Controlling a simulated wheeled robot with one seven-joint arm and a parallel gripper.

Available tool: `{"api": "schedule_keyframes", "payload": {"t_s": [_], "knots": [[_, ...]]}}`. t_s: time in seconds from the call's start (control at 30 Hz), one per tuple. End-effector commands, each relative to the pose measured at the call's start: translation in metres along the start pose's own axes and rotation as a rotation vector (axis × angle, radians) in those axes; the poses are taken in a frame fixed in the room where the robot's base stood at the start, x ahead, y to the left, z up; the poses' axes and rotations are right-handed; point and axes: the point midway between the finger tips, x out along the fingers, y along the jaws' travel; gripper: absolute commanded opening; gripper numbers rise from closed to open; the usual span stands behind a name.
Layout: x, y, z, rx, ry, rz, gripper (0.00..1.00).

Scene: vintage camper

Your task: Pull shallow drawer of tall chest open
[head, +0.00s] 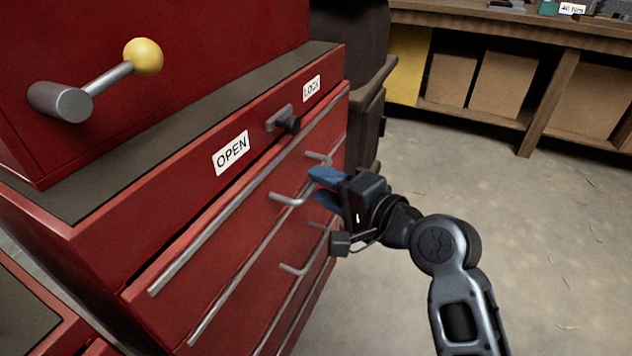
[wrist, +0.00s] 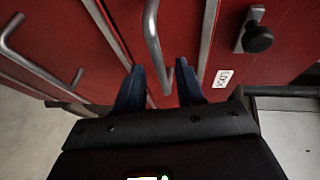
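The red chest (head: 130,235) fills the left of the head view. Its front has drawers with long silver strips and bar handles. The upper drawer handle (head: 289,198) is near my gripper (head: 318,187); the drawer fronts look closed. My gripper has blue fingertips and is open at the right end of this handle. In the wrist view, the handle (wrist: 153,45) reaches down between the two spread fingertips (wrist: 160,83). I cannot tell whether they touch it. A black knob (head: 291,124) sits on a slide between the OPEN label (head: 231,152) and LOCK label (head: 311,88).
A lower drawer handle (head: 299,268) lies below my gripper. A lever with a yellow ball (head: 143,57) sticks out above the chest top. A dark object (head: 350,60) stands behind the chest. A wooden workbench (head: 500,22) holds boxes at the back. The floor (head: 560,220) at right is clear.

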Motion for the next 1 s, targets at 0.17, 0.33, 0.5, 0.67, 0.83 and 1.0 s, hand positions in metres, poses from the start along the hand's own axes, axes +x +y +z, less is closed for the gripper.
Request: {"api": "schedule_keyframes", "payload": {"t_s": [0.17, 0.33, 0.5, 0.67, 0.83, 1.0], "knots": [[0.021, 0.0, -0.001, -0.001, 0.0, -0.001, 0.38], [0.028, 0.0, 0.0, -0.001, 0.001, -0.001, 0.38], [0.028, 0.0, 0.0, 0.0, 0.001, -0.001, 0.38], [0.028, 0.0, 0.0, 0.0, 0.001, -0.001, 0.27], [0.028, 0.0, 0.0, 0.0, 0.002, -0.001, 0.11], [0.028, 0.0, 0.0, 0.0, 0.002, 0.0, 0.0]]}}
